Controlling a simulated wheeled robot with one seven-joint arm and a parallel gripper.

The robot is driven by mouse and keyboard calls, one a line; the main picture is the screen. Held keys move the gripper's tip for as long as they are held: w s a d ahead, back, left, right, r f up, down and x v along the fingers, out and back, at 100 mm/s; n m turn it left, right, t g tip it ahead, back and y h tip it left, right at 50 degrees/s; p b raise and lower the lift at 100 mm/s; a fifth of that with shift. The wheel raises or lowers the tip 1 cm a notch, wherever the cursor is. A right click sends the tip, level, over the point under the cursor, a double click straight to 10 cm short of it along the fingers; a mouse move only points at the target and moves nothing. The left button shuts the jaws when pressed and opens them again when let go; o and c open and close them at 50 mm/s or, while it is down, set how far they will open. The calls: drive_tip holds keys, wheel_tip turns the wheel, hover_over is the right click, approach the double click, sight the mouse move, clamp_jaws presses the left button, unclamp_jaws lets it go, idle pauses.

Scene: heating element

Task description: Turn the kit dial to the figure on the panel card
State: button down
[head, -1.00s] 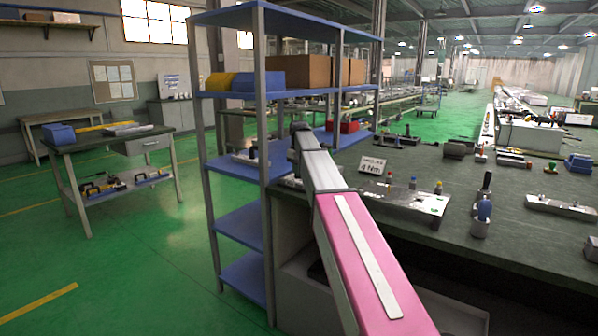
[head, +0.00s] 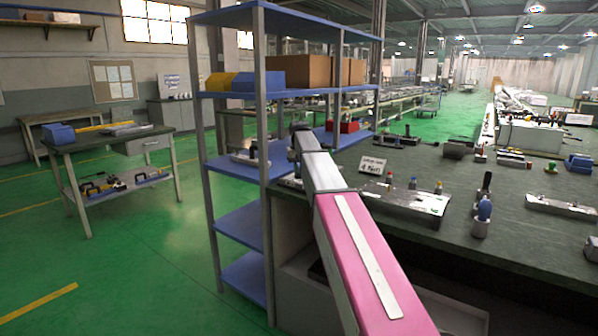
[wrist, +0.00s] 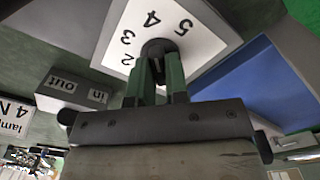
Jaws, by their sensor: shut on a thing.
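The kit dial has a black round knob (wrist: 157,47) on a white plate (wrist: 205,22) printed with the figures 2, 3, 4 and 5 in the wrist view. My gripper (wrist: 156,72) has its two green fingers closed on the knob. The knob's pointer cannot be made out, so I cannot tell which figure it is set to. A white panel card (wrist: 14,118) at the left edge is partly cut off and shows a 4. The card also stands on the bench in the head view (head: 372,166). There my arm hides the dial and fingertips.
A grey block marked "in" and "out" (wrist: 74,90) sits left of the dial. A blue surface (wrist: 250,85) lies to the right. In the head view, a blue shelf rack (head: 259,165) stands close left of my arm, and a metal plate with small knobs (head: 405,199) lies right of it.

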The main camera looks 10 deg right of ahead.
idle(0.3)
drive_tip(key=c, duration=1.1)
unclamp_jaws()
drive_tip(key=shift+r, duration=0.1)
wheel_tip(320, 180, up, 11)
drive_tip(key=shift+f, duration=0.2)
